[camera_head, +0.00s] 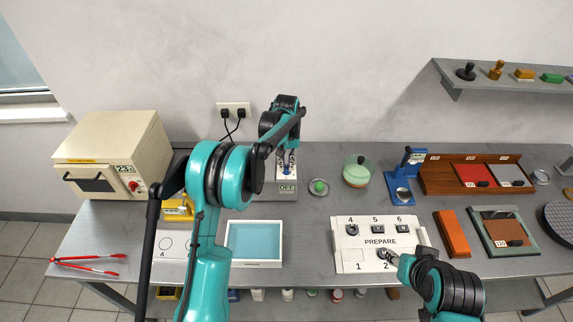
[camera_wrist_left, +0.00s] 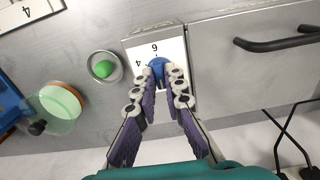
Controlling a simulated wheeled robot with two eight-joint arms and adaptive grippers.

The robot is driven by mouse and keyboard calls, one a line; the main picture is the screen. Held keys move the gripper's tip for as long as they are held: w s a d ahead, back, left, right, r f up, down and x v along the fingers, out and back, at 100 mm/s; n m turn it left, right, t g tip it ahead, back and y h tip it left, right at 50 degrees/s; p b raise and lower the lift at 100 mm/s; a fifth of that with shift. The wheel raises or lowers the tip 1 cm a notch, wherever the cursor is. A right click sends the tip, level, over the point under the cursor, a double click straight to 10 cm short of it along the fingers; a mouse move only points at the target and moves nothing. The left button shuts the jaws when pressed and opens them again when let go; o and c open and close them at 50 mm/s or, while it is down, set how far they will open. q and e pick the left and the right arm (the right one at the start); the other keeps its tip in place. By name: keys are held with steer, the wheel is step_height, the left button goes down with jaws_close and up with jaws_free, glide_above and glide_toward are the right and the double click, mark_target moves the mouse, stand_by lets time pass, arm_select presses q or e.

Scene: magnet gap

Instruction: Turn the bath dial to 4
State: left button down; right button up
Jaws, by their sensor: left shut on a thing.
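The bath dial is a blue knob (camera_wrist_left: 157,67) on a white plate (camera_wrist_left: 140,53), with a 6 and a 4 readable beside it in the left wrist view. The plate is on a grey metal box (camera_head: 283,191) marked OFF at the back middle of the table. My left gripper (camera_head: 286,158) reaches down onto the dial, and its fingers (camera_wrist_left: 161,80) are closed around the knob. The dial's pointer is hidden or too small to read. My right gripper (camera_head: 388,255) is at the front of the white PREPARE panel (camera_head: 350,228); its fingers are too small to judge.
A blue stand (camera_head: 404,180) is farther right. A cream oven (camera_head: 115,157) is at left, and a blue-bottomed tray (camera_head: 254,264) lies in front.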

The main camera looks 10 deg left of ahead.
arm_select(q)
steer(key=shift+m, duration=0.3)
steer(key=m, duration=0.4)
steer(key=shift+m+b, duration=0.4)
steer(key=m, duration=1.2)
steer(key=shift+m+b, duration=0.4)
steer(key=m, duration=0.5)
steer(key=shift+m, duration=0.3)
steer(key=c, duration=1.6)
jaws_free()
